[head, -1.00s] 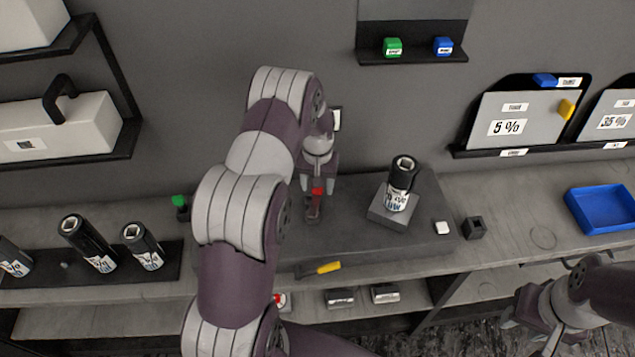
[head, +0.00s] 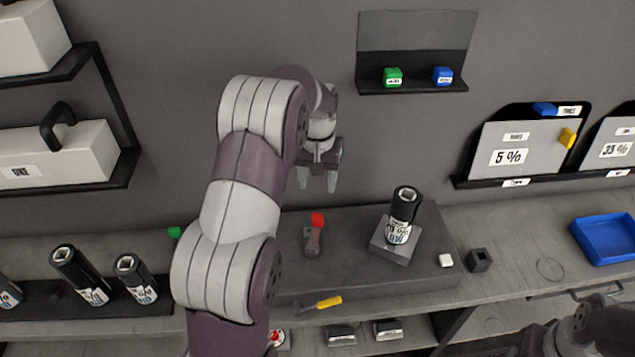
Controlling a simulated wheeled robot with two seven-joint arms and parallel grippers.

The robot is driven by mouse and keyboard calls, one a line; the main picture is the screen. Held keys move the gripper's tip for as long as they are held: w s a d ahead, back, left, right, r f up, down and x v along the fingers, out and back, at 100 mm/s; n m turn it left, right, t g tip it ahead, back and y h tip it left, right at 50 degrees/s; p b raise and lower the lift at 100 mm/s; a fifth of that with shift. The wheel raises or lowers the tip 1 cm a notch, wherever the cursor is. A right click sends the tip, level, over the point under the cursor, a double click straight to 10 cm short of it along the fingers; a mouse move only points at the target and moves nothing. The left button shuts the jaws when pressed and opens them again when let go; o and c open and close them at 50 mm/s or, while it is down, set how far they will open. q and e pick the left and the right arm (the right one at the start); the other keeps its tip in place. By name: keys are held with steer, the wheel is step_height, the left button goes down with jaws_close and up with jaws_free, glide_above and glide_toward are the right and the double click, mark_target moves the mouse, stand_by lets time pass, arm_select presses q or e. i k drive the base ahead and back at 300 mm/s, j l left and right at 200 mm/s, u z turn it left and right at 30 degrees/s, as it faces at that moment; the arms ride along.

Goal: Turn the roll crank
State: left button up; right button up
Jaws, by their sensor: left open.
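The roll crank (head: 313,239) stands on the dark raised platform, a grey arm with a red knob (head: 317,219) on top. My left gripper (head: 318,180) is open and empty, above and behind the red knob in the picture, apart from it. A black film roll (head: 404,207) with a white label stands on a grey block (head: 394,243) to the right of the crank. My right arm shows at the lower right corner; its fingertips are not in view.
The platform (head: 350,275) sits on a grey bench, with a yellow-handled tool (head: 328,302) at its front edge. Several rolls (head: 80,274) stand at the left.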

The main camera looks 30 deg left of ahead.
mark_target(312, 249)
steer(key=u, duration=1.15)
steer(key=i+l+z, duration=0.2)
steer(key=l, duration=0.25)
steer(key=i+l+z, duration=0.25)
steer(key=l, duration=0.15)
